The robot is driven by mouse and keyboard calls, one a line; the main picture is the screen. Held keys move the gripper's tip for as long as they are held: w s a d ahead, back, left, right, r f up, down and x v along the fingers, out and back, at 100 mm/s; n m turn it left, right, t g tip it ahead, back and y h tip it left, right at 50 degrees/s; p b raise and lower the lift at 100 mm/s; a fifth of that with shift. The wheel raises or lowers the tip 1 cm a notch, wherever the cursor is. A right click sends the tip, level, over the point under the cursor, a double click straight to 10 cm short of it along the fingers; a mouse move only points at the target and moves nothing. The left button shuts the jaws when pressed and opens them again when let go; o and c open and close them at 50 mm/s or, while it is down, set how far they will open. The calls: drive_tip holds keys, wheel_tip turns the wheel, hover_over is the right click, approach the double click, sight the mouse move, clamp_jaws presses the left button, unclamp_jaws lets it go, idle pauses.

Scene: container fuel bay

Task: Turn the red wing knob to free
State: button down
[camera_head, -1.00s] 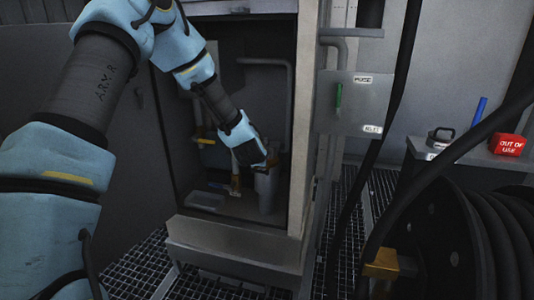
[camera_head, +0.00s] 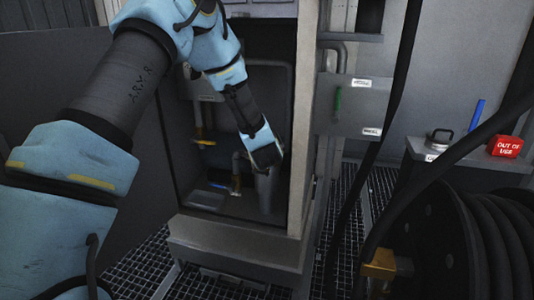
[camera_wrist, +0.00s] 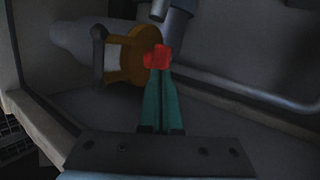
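The red wing knob (camera_wrist: 158,56) shows in the wrist view, against the brass-coloured fitting (camera_wrist: 128,58) with a dark handle on its left. My gripper (camera_wrist: 160,72) has its two green fingers close together, their tips at the near side of the knob. They appear shut on its wing, though the exact contact is too dark to see clearly. In the head view my gripper (camera_head: 266,160) is inside the open cabinet, above a grey upright cylinder (camera_head: 266,190). The knob is hidden there behind my gripper.
The cabinet's pale right post (camera_head: 304,130) and front sill (camera_head: 235,237) frame the opening. Pipes and a yellow-handled valve (camera_head: 203,141) are at the left inside. A hose reel (camera_head: 450,245) and red "out of use" box (camera_head: 505,146) are at the right.

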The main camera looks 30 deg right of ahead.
drive_tip(key=shift+d+r+n+y+p, duration=0.2)
drive_tip(key=shift+d+n+y+p, duration=0.1)
drive_tip(key=shift+p, duration=0.55)
drive_tip(key=shift+s+d+p, duration=0.1)
drive_tip(key=shift+d+p, duration=0.25)
drive_tip(key=shift+p, duration=0.4)
drive_tip(key=shift+d+f+p, duration=0.2)
drive_tip(key=shift+d+p, duration=0.1)
drive_tip(key=shift+p, duration=0.25)
drive_tip(key=shift+a, duration=0.1)
